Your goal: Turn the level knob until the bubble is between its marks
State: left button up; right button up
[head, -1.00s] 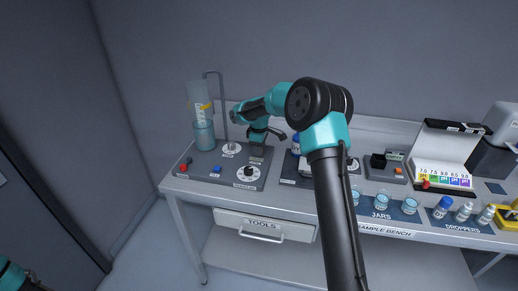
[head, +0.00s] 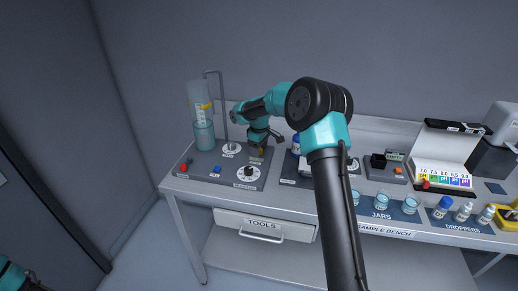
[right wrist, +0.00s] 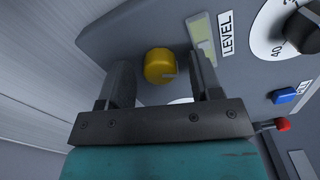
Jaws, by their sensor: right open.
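The yellow level knob (right wrist: 160,65) shows in the right wrist view with a small pale mark on its face. My right gripper (right wrist: 163,78) is open, with one finger on each side of the knob and a visible gap to each. The level vial (right wrist: 203,36) is a yellow-green strip beside the LEVEL label (right wrist: 227,33); its near end is partly hidden by a finger, and I cannot make out the bubble. In the head view my right gripper (head: 262,138) is over the back right of the grey panel (head: 205,175). My left gripper is out of frame.
Jars (head: 382,201) and bottles are further right.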

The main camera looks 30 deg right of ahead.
notch_tip(320, 180, up, 17)
jog(key=shift+r, duration=0.2)
dwell(0.7)
